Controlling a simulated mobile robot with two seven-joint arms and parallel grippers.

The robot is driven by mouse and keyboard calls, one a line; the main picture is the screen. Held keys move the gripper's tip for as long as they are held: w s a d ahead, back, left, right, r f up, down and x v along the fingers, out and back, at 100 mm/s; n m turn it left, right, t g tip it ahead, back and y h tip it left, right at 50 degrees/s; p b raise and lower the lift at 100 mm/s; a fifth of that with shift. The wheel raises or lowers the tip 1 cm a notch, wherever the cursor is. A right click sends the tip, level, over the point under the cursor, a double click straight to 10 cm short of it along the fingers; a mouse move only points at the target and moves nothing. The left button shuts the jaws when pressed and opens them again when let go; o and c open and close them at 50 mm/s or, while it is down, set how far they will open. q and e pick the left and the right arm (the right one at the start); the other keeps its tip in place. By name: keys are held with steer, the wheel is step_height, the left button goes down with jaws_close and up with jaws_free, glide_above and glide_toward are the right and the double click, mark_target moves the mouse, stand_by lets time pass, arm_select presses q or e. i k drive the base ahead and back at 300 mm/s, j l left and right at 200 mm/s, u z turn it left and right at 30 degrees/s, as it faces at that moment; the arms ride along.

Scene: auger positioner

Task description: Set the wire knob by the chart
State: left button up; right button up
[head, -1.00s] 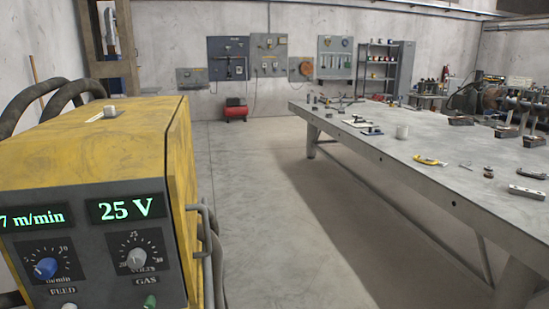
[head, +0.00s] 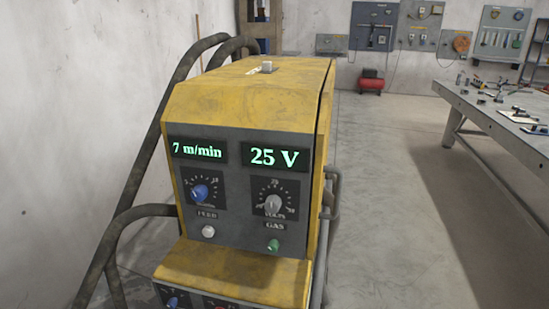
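The yellow welding machine (head: 250,105) stands left of centre in the head view. Its dark front panel carries a blue knob (head: 200,192) marked FEED, which is the wire feed knob, under a green display (head: 197,150) reading 7 m/min. To its right a grey VOLTS knob (head: 272,203) sits under a display (head: 275,157) reading 25 V. A pale button (head: 208,231) and a green GAS knob (head: 273,245) are below. No chart can be made out. Neither of my grippers is in view.
Dark hoses (head: 150,150) loop along the machine's left side. A lower yellow ledge (head: 235,270) juts out below the panel, with more small knobs under it. A grey worktable (head: 500,125) stands at the right. The floor between is clear.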

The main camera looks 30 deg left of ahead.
mark_target(200, 192)
steer(key=u, duration=1.35)
